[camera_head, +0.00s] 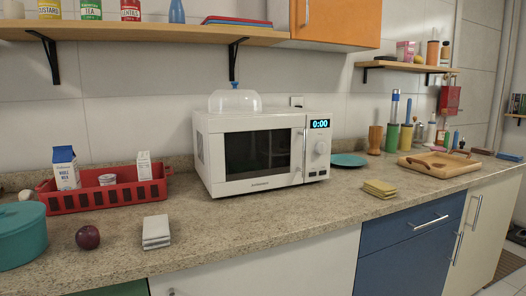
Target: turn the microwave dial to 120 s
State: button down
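The white microwave (210,160) stands on the stone counter in the middle of the view, its door closed. Its display (320,124) reads 0:00 in blue digits. The round white dial (320,147) sits below the display on the right-hand panel. The mark on the dial is too small to read. Dark buttons (317,173) are below the dial. A vertical handle (304,152) runs between the door and the panel. A clear domed cover with a blue knob (235,101) rests on top of the microwave. My gripper is not in view.
A red crate (108,196) with a milk carton (66,168), a teal pot (22,237), an apple (88,237) and white boxes (156,231) are left. Yellow sponges (380,188), a teal plate (348,160) and a wooden tray (420,172) are right. The counter before the microwave is clear.

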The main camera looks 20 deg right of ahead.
aim_at(321, 147)
jog(key=i+l, duration=0.15)
jog(key=l, duration=0.25)
jog(key=i+l, duration=0.15)
jog(key=l, duration=0.25)
jog(key=i+l, duration=0.1)
jog(key=l, duration=0.3)
jog(key=i+l, duration=0.15)
jog(key=l, duration=0.25)
